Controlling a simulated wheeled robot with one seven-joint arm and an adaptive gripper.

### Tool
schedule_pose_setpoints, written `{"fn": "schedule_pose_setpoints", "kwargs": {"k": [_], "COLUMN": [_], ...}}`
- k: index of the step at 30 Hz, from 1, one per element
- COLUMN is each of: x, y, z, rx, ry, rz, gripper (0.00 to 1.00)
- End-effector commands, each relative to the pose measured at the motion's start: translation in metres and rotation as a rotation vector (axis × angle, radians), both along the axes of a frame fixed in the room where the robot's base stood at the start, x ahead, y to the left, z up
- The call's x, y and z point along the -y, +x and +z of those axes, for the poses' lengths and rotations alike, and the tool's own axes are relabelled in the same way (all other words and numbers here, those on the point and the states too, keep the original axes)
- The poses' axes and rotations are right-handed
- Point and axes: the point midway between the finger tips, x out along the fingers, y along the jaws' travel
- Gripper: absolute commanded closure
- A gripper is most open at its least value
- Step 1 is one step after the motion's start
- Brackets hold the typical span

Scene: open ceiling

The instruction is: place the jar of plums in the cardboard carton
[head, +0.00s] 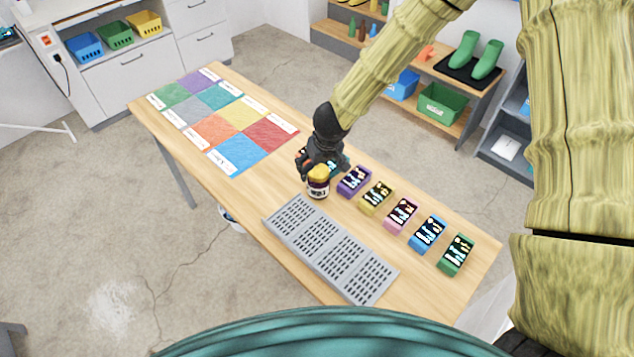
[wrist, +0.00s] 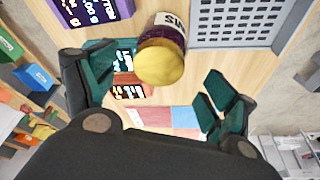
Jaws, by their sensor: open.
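The jar (head: 319,188) has a yellow lid, dark purple contents and a white label. It stands upright on the wooden table, by the corner of the grey slotted rack. In the wrist view the jar (wrist: 162,52) shows lid first, its label partly visible and too cut off to read fully. My gripper (head: 318,165) is close to the jar in the head view. In the wrist view my gripper (wrist: 163,82) is open, with its fingers spread to either side and the lid in the gap ahead. I see no cardboard carton in either view.
The grey slotted rack (head: 330,249) lies along the table's front edge. A row of coloured boxes, including a purple one (head: 354,181) and a green one (head: 456,254), stands right of the jar. A mat of coloured squares (head: 222,118) covers the table's far left.

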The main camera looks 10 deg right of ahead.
Motion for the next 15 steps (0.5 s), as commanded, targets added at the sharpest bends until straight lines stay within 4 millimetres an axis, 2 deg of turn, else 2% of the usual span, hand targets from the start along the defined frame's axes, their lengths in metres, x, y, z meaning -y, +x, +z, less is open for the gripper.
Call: {"fn": "schedule_pose_setpoints", "kwargs": {"k": [9, 15], "x": [0.000, 0.000], "y": [0.006, 0.009], "z": [-0.028, -0.036], "rx": [-0.001, 0.000], "ry": [0.002, 0.001], "rz": [0.001, 0.000], "gripper": [0.15, 0.15]}}
